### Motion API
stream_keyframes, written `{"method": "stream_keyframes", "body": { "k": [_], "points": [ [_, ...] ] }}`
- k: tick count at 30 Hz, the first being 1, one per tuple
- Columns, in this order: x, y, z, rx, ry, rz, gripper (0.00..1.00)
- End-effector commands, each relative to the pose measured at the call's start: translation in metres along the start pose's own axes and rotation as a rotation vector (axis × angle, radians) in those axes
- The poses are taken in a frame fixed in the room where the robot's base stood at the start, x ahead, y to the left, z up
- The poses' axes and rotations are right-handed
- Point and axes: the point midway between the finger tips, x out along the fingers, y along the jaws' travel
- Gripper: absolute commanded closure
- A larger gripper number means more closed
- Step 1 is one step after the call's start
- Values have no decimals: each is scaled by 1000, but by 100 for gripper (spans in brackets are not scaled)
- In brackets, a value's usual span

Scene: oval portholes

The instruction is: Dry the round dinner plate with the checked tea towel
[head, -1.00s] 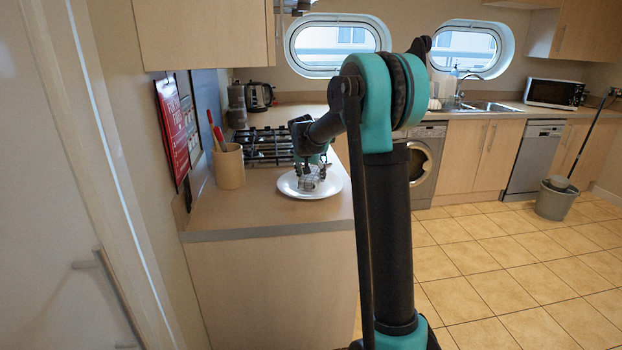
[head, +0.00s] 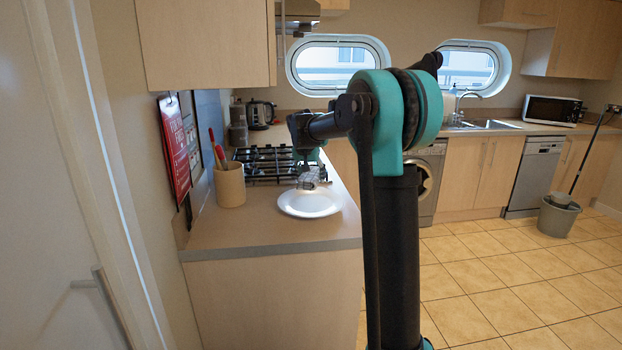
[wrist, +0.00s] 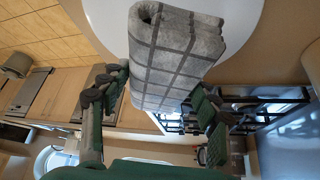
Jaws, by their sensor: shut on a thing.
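The round white dinner plate (head: 309,203) lies flat on the counter near its front end, in front of the hob. Its edge also shows at the top of the wrist view (wrist: 110,22). My gripper (head: 311,176) is just beyond the plate's far edge, raised above the counter. It is shut on the grey checked tea towel (wrist: 178,58), which is folded into a thick pad between the fingers. In the head view the towel (head: 312,174) looks small, and I see no contact between it and the plate.
A gas hob (head: 262,163) lies behind the plate. A utensil pot (head: 230,186) with red-handled tools stands to the left, by the wall with a red sign (head: 175,150). A kettle (head: 260,114) is farther back. The counter in front of the plate is clear.

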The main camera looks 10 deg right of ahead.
Motion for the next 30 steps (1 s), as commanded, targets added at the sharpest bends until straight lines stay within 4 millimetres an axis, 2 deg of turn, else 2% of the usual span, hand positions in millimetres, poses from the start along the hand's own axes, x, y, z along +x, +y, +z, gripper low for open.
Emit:
{"method": "stream_keyframes", "body": {
  "k": [11, 30],
  "points": [
    [-5, 0, -3, 0, 0, 0, 62],
    [-66, 0, -38, 0, 0, 0, 62]
  ]
}}
